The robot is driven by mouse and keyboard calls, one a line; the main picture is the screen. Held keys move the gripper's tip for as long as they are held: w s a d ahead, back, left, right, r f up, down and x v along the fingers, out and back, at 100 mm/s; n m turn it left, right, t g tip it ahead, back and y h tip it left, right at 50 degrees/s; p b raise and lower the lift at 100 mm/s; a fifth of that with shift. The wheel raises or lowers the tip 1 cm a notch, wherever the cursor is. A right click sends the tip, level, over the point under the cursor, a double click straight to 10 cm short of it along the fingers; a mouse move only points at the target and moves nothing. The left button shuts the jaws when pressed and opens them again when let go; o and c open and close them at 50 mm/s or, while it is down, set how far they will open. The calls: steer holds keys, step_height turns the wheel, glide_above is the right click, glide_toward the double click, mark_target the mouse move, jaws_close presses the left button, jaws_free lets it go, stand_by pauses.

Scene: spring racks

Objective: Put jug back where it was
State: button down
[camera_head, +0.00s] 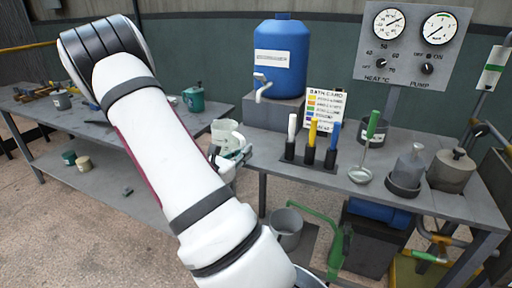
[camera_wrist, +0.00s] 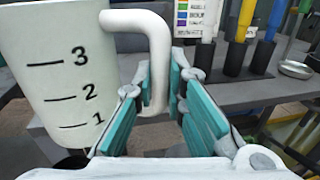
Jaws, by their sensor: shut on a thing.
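The white jug (camera_wrist: 58,75) fills the left of the wrist view, with black marks 1, 2 and 3 on its side. Its handle (camera_wrist: 158,60) runs down between the two teal finger pads. My gripper (camera_wrist: 158,92) is shut on the handle. In the head view the jug (camera_head: 226,133) is at my gripper (camera_head: 230,160), in front of the gap between the two tables. It looks upright and held in the air. Part of it is hidden by my gripper.
The right table (camera_head: 270,151) holds a blue tank (camera_head: 280,60) on a grey block, a rack of coloured handles (camera_head: 311,155), a ladle (camera_head: 361,174) and grey pots. The left table (camera_head: 90,125) holds a green pot (camera_head: 194,99) and has bare room. A bucket (camera_head: 287,228) stands below.

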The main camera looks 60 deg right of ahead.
steer(key=d, duration=0.4)
steer(key=s+d, duration=0.1)
steer(key=d, duration=0.4)
steer(key=s+d, duration=0.1)
steer(key=d, duration=0.4)
steer(key=shift+s+d, duration=0.1)
steer(key=shift+d, duration=0.05)
steer(key=d, duration=0.4)
steer(key=shift+s+f+b, duration=0.1)
steer(key=shift+s+b, duration=0.2)
steer(key=shift+w+a+f, duration=0.1)
steer(key=shift+a+f, duration=0.05)
steer(key=shift+f, duration=0.65)
steer(key=c, duration=2.1)
jaws_free()
steer(key=shift+f, duration=0.1)
steer(key=o, duration=0.5)
steer(key=shift+c, duration=0.2)
